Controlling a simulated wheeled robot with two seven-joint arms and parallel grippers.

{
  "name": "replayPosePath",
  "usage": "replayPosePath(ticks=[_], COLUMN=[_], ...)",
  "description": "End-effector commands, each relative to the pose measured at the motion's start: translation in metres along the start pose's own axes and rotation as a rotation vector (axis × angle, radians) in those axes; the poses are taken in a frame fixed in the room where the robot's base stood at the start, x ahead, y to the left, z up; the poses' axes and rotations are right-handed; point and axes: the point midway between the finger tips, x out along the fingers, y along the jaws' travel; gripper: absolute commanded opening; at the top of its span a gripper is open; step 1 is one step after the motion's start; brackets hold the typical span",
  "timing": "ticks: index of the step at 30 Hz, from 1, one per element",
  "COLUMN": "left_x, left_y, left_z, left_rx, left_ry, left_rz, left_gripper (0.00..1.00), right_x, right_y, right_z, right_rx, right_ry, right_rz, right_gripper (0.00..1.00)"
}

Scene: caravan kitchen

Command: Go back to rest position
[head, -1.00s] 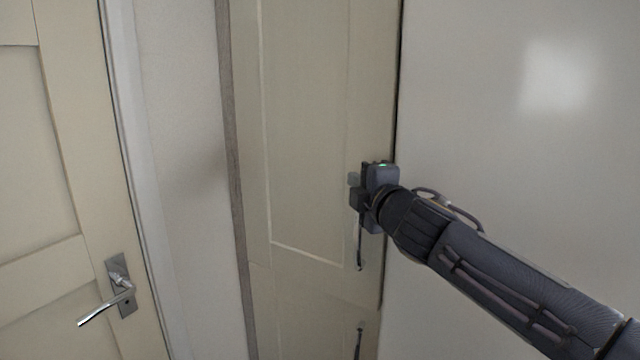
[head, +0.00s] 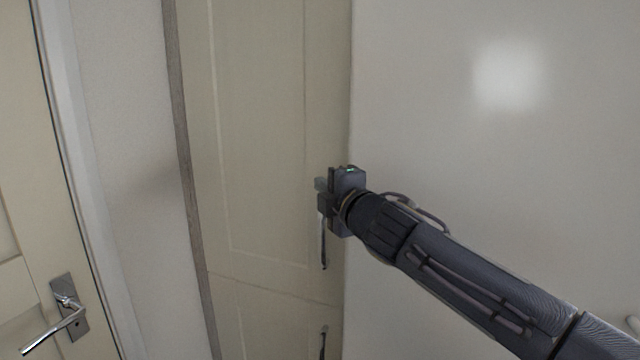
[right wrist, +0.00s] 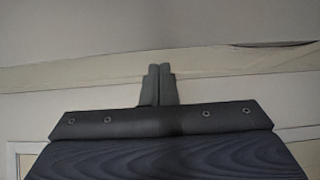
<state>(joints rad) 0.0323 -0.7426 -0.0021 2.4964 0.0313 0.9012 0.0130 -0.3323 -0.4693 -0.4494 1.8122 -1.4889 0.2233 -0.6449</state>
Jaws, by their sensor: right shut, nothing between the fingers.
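My right gripper (head: 321,194) is in front of the tall cream cabinet door (head: 262,130), close to its right edge. My right arm comes in from the lower right. In the right wrist view the two fingers of the right gripper (right wrist: 157,68) are together with nothing between them. A vertical handle (head: 323,245) shows just below the gripper, its upper part hidden behind it. I cannot tell whether the gripper touches the handle or the door. The cabinet door looks shut. My left gripper is not in view.
A white panel (head: 480,160) stands right of the cabinet, beside my arm. A lower cabinet door (head: 262,320) has its own handle (head: 323,342). At the left is a cream room door (head: 25,200) with a metal lever handle (head: 65,318), past a narrow wall strip (head: 125,150).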

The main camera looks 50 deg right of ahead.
Motion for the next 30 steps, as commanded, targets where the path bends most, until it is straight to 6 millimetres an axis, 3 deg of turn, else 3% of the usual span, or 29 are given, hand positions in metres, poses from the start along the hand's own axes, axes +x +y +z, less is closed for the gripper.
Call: replayPosePath(ticks=[3,9,22,26,30], left_x=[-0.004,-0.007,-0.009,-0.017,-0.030], left_y=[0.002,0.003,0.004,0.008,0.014], left_z=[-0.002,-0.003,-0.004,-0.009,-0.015], left_rx=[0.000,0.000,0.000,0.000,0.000], left_ry=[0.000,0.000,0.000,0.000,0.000], left_rz=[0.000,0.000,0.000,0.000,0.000], left_gripper=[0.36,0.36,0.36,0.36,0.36], right_x=[-0.024,-0.051,-0.061,-0.071,-0.108], right_y=[0.002,0.002,-0.006,-0.040,-0.113], right_z=[0.001,0.001,-0.004,-0.024,-0.069], right_rx=[0.003,0.001,0.043,0.281,0.715], right_ry=[-0.001,-0.001,0.001,-0.002,-0.067], right_rz=[0.003,0.002,-0.027,-0.173,-0.490], right_gripper=[0.00,0.00,0.00,0.00,0.00])
